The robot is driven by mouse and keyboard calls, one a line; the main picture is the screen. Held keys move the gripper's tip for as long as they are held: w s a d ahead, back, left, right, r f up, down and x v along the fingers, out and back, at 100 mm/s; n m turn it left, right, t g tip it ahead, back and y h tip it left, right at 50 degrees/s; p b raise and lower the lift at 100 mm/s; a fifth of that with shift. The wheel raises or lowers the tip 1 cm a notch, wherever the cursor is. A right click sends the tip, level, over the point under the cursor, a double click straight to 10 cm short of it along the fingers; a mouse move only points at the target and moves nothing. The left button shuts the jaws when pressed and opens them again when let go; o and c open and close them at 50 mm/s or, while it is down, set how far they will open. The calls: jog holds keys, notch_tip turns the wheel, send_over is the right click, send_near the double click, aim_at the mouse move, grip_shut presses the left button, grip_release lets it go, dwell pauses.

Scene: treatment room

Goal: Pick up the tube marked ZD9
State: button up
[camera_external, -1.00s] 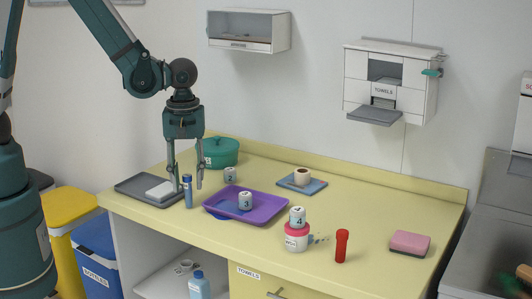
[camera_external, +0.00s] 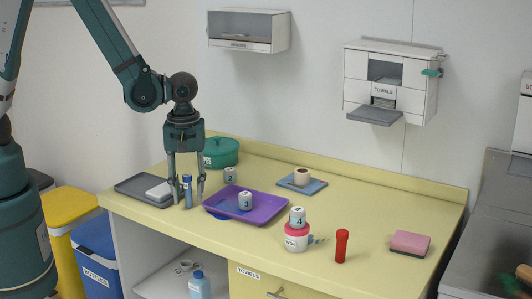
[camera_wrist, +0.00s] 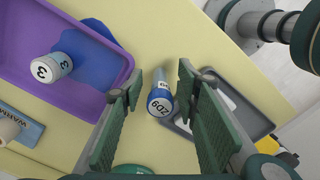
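The blue tube (camera_external: 188,191) stands upright on the yellow counter between the grey tray and the purple tray.
The grey tray (camera_external: 133,186) with a white block is close on the left. A green lidded pot (camera_external: 222,153) stands behind. The counter's front edge is near.

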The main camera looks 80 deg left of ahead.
jog(key=shift+f, duration=0.85)
jog(key=shift+c, duration=0.4)
jog(key=c, duration=0.9)
